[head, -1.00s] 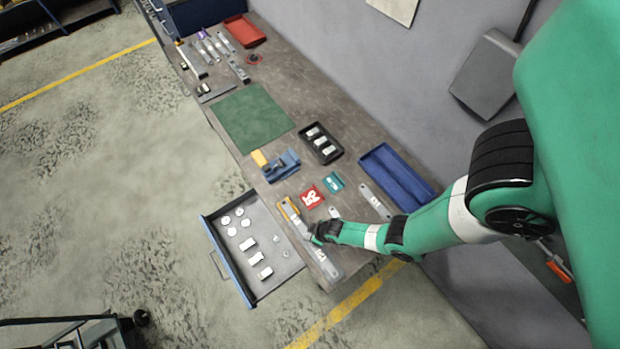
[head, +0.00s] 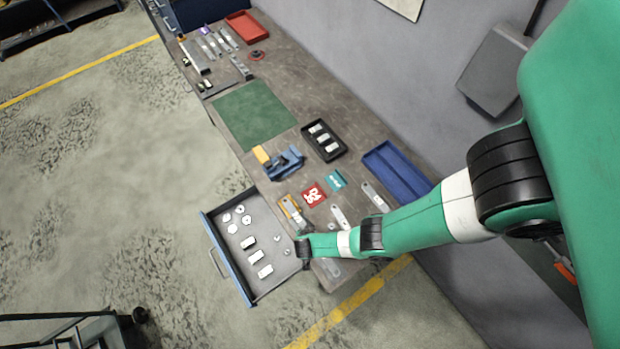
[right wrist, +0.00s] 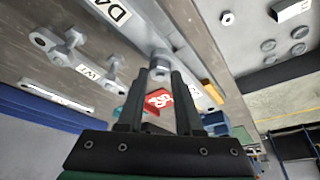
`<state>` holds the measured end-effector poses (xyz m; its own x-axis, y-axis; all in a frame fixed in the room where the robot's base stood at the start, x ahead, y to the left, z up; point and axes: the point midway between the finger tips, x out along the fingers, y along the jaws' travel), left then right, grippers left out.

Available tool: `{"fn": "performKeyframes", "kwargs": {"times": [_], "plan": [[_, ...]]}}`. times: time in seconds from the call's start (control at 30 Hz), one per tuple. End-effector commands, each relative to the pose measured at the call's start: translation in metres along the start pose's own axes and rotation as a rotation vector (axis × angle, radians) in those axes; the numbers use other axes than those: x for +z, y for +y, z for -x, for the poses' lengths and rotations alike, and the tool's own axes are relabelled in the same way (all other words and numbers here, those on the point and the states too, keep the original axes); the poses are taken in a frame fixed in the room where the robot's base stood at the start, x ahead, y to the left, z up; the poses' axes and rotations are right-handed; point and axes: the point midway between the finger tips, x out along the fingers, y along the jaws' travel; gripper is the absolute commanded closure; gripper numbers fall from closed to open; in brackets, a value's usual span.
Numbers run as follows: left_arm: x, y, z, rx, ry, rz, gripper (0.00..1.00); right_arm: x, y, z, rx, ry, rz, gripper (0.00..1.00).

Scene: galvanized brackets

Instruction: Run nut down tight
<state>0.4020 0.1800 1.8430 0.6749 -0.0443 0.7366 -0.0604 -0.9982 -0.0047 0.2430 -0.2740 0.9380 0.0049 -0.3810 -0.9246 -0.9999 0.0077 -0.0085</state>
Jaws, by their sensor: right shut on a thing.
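My right gripper (head: 303,250) is over the bench's front edge beside the open drawer in the head view. In the right wrist view its two fingers (right wrist: 159,75) point away from the camera, one on each side of a grey metal nut (right wrist: 160,64), and are shut on it. The nut is at a long galvanized bracket (right wrist: 150,35) with a "D4" label. The bolt under the nut is hidden, so I cannot tell how far down the nut sits. Another bracket (right wrist: 58,52), labelled "W1", carries upright bolts. My left gripper is not in view.
The open drawer (head: 212,232) holds round washers, labelled blocks and small loose parts. A red card (head: 313,194), a teal card (head: 336,180), a blue tray (head: 397,172), a black tray (head: 323,140) and a blue vise-like fixture (head: 285,163) stand on the bench. The green mat (head: 254,115) is clear.

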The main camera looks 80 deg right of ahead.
Motion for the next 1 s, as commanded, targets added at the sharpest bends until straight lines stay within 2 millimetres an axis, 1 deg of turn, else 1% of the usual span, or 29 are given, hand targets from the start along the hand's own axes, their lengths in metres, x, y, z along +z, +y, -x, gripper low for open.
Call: {"fn": "performKeyframes", "kwargs": {"times": [0.03, 0.13, 0.3, 0.4, 0.5, 0.67, 0.7, 0.77, 1.0], "plan": [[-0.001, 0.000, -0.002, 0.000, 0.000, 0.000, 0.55, -0.002, 0.003, 0.000, 0.044, 0.006, -0.065, 1.00], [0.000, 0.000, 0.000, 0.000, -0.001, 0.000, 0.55, -0.002, 0.004, -0.002, 0.109, 0.008, -0.223, 1.00], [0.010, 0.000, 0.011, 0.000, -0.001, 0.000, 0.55, 0.000, 0.004, -0.006, 0.234, 0.009, -0.529, 1.00], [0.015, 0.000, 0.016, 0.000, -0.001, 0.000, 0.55, 0.000, 0.005, -0.006, 0.295, 0.009, -0.677, 1.00], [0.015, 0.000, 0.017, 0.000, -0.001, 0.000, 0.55, -0.001, 0.007, -0.004, 0.322, 0.011, -0.736, 1.00], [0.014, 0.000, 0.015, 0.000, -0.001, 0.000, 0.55, 0.000, 0.010, -0.003, 0.326, 0.012, -0.736, 1.00], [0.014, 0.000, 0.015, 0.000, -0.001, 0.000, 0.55, 0.000, 0.010, -0.003, 0.326, 0.011, -0.735, 0.62], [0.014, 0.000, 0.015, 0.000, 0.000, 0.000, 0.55, 0.000, 0.010, -0.003, 0.325, 0.011, -0.735, 0.51], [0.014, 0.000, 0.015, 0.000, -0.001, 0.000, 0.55, 0.000, 0.006, -0.003, 0.319, 0.006, -0.736, 0.51]]}}
